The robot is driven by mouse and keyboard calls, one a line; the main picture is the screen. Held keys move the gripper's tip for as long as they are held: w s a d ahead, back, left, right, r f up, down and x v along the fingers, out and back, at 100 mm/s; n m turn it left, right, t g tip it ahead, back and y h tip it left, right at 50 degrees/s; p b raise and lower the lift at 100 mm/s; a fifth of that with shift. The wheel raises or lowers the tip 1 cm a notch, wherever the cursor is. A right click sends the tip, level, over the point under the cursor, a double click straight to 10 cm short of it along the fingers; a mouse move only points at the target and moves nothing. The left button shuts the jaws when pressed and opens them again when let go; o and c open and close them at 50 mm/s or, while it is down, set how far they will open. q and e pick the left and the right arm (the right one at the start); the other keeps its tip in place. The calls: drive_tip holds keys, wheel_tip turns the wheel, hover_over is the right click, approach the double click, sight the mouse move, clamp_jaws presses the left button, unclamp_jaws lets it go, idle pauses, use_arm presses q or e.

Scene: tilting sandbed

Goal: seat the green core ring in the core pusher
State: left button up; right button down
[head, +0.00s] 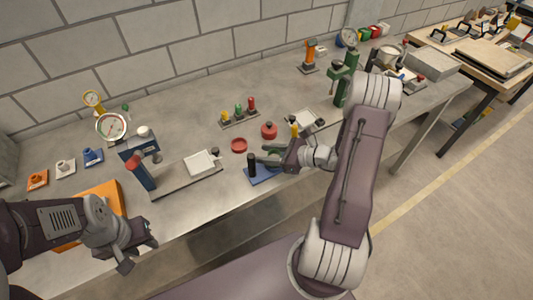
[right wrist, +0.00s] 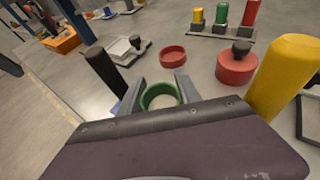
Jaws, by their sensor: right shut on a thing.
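The green core ring (right wrist: 146,96) is a short open ring between the fingers of my right gripper (right wrist: 160,92), which is shut on it. In the head view the ring (head: 273,151) and right gripper (head: 276,158) are above or just behind a blue base (head: 266,177) with an upright black post (head: 252,164). The post also shows left of the gripper in the right wrist view (right wrist: 104,68). I cannot tell for sure whether this is the core pusher. My left gripper (head: 139,252) is open and empty in front of the bench's near edge.
A red ring (head: 239,145), a red lidded pot (head: 269,130) and a yellow post (right wrist: 285,75) stand close to the right gripper. A rack of coloured plugs (head: 240,120) is behind. A white tray on a rail (head: 202,163) lies left. A green press (head: 343,85) stands right.

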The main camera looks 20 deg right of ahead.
drive_tip(key=shift+f+b, duration=0.45)
drive_tip(key=shift+f, duration=0.05)
idle(0.3)
drive_tip(key=c, duration=0.7)
unclamp_jaws()
drive_tip(key=shift+c, duration=0.2)
drive_tip(key=v, duration=0.9)
drive_tip(key=shift+r, duration=0.1)
